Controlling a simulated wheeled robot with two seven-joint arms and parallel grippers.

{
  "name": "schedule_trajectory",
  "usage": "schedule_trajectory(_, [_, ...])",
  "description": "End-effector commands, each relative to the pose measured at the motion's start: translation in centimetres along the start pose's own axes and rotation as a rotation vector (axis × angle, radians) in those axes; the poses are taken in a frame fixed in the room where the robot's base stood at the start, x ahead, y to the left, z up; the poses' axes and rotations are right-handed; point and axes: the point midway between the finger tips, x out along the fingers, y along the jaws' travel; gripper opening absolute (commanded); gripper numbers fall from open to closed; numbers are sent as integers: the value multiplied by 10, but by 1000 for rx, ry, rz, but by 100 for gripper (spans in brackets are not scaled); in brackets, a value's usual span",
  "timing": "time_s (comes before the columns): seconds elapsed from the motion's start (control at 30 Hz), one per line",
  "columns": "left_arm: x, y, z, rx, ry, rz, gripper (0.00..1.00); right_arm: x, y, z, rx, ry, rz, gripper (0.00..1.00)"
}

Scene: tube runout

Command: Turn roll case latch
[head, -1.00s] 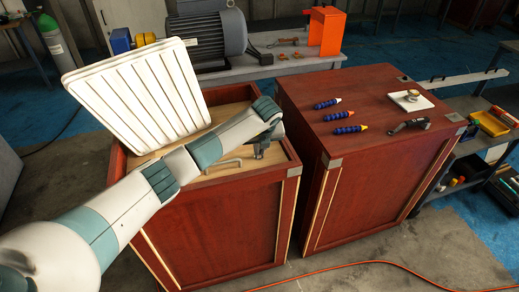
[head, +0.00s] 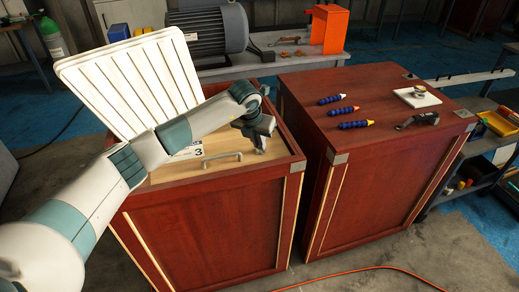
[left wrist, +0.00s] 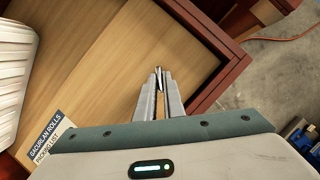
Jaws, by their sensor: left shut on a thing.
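The roll case is the left red wooden case (head: 205,236), with a pale wooden lid (head: 225,177) set inside its rim. A metal handle (head: 222,158) lies on the lid. My left gripper (head: 261,149) is low over the lid's right end. In the left wrist view, my left gripper (left wrist: 160,80) is shut on a small metal piece, which looks like the latch (left wrist: 160,73), near the corner of the red rim. The fingers hide most of it, so its angle is hard to tell. My right gripper is in neither view.
White ribbed panels (head: 135,82) stand at the lid's left end. A packing label (left wrist: 50,139) lies on the lid. The second red case (head: 375,170), to the right, carries blue tubes (head: 339,110) and a black tool (head: 417,120). An orange cable (head: 370,269) crosses the floor.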

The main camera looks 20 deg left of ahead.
Motion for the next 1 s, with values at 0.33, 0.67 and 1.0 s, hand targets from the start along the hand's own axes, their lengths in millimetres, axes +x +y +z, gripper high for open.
schedule_trajectory(0.33, [2,4,0,198,-4,-82,0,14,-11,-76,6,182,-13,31])
schedule_trajectory(0.67, [4,6,1,417,-4,-171,0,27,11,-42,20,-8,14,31])
schedule_trajectory(1.0, [2,8,3,653,-4,-269,0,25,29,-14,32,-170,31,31])
